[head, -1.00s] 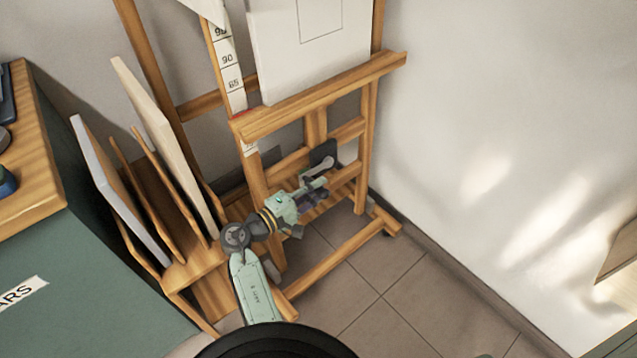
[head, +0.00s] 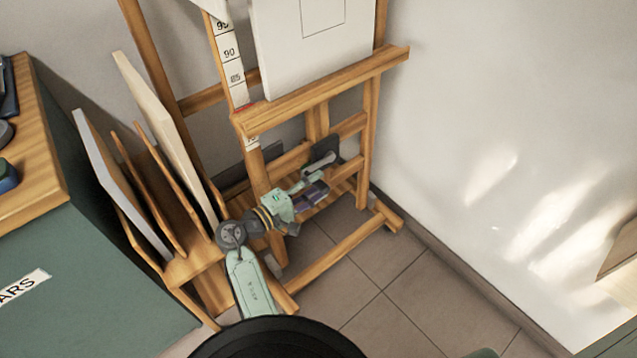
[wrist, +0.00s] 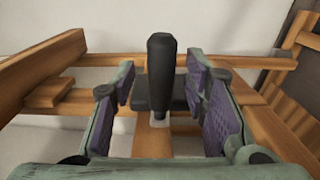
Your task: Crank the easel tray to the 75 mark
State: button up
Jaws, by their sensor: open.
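The wooden easel tray (head: 325,90) holds a white canvas (head: 318,45). The scale strip (head: 229,54) runs up past the tray's left end. It reads 95, 90 and 85 above the tray, with a red mark just over the tray; the number below is too small to read. The crank (head: 320,164) sits low on the easel. My gripper (head: 317,186) is open just in front of it. In the wrist view, the dark crank handle (wrist: 161,72) points up between the spread purple-padded fingers (wrist: 165,100), with visible space on both sides.
A wooden rack with upright panels (head: 165,135) stands left of the easel, close to my arm. A green cabinet (head: 90,255) is at far left. The white wall (head: 500,130) is at right. Tiled floor (head: 400,300) is clear at front right.

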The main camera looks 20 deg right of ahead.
jog(key=v, duration=1)
jog(key=shift+s+a, duration=0.15)
jog(key=shift+a, duration=0.05)
